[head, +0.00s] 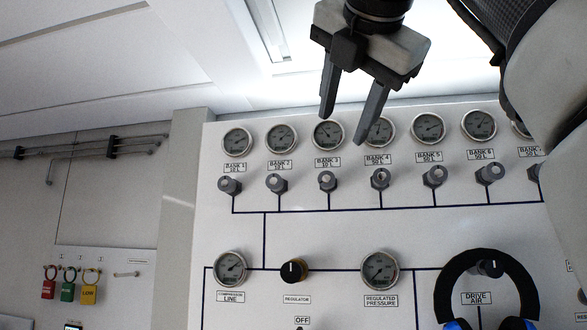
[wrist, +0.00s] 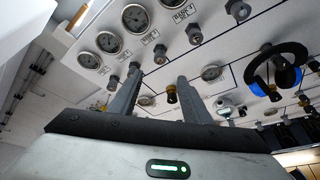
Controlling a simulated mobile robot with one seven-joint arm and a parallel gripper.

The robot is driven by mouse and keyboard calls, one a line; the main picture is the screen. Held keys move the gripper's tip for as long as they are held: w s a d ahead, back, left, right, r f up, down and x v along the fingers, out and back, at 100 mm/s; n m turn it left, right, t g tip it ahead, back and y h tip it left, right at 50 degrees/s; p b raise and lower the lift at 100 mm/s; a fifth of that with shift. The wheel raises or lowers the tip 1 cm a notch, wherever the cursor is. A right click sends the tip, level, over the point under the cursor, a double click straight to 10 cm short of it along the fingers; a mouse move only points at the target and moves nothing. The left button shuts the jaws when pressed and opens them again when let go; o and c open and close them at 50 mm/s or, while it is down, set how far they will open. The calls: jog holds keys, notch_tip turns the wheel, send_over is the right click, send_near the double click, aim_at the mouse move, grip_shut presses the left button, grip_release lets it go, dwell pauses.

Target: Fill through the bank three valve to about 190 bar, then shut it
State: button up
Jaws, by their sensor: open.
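The bank three valve (head: 326,180) is a grey knob on the white panel, below the "BANK 3" label and its round gauge (head: 328,133). The gauge's lower face shows; its needle is too small to read. My gripper (head: 343,128) is open and empty, with its fingers pointing down, in front of the gauge row and above the valve in the head view. It is apart from the valve. In the wrist view, the valve (wrist: 160,54) appears just beyond and between my open fingertips (wrist: 159,78).
Neighbouring valves for bank two (head: 276,183) and bank four (head: 380,178) sit close on either side. Below are a compression line gauge (head: 230,267), a regulator knob (head: 294,270) and a regulated pressure gauge (head: 380,269).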

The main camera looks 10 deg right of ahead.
jog(key=shift+v, duration=0.85)
dwell(2.5)
